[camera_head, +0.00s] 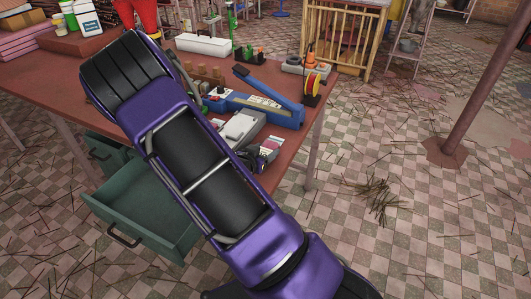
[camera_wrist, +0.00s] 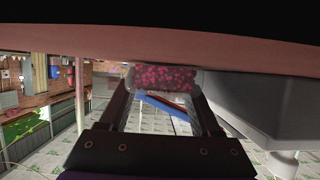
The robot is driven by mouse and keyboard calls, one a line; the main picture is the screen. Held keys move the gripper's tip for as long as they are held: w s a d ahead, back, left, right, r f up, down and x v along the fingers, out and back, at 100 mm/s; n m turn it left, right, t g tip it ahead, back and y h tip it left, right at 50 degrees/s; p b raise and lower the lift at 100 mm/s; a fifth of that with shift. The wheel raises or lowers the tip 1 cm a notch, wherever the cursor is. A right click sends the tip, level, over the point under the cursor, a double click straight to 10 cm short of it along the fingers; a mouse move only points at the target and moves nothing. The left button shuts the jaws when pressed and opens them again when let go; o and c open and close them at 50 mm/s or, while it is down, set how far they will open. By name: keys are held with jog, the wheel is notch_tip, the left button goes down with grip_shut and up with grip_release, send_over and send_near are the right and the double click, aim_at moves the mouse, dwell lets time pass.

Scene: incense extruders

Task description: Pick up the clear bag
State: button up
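A clear bag with pink-red pieces in it (camera_wrist: 160,77) shows at the top centre of the wrist view, against the edge of the red-brown table. My gripper (camera_wrist: 161,92) has its two dark fingers well apart. The bag lies across the space at the fingertips, and I cannot tell whether they touch it. In the head view, small pinkish packets (camera_head: 270,145) lie near the table's front right edge. Dark parts of my gripper (camera_head: 248,160) show just left of and below them, mostly hidden by my purple arm.
A green drawer (camera_head: 145,205) stands open below. A bamboo rack (camera_head: 340,38) is behind. The checkered floor at right has scattered sticks (camera_head: 375,198).

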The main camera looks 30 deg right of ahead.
aim_at(265, 151)
jog(key=c, duration=0.7)
jog(key=shift+r, duration=0.1)
notch_tip(265, 151, up, 10)
jog(key=p, duration=0.2)
jog(key=a+r+n+t+y, duration=0.1)
jog(key=a+r+n+y, duration=0.1)
jog(key=a, duration=0.3)
jog(key=a+r+n+t+y, duration=0.2)
jog(key=a+r, duration=0.1)
jog(key=a, duration=0.2)
jog(key=a+r+n+t+y, duration=0.1)
jog(key=a+r+n+y, duration=0.1)
jog(key=a, duration=0.3)
jog(key=shift+s+a+r+n+t+y, duration=0.1)
jog(key=shift+a+r+n+t+y, duration=0.15)
jog(key=shift+a+n+y, duration=0.2)
jog(key=shift+d, duration=0.1)
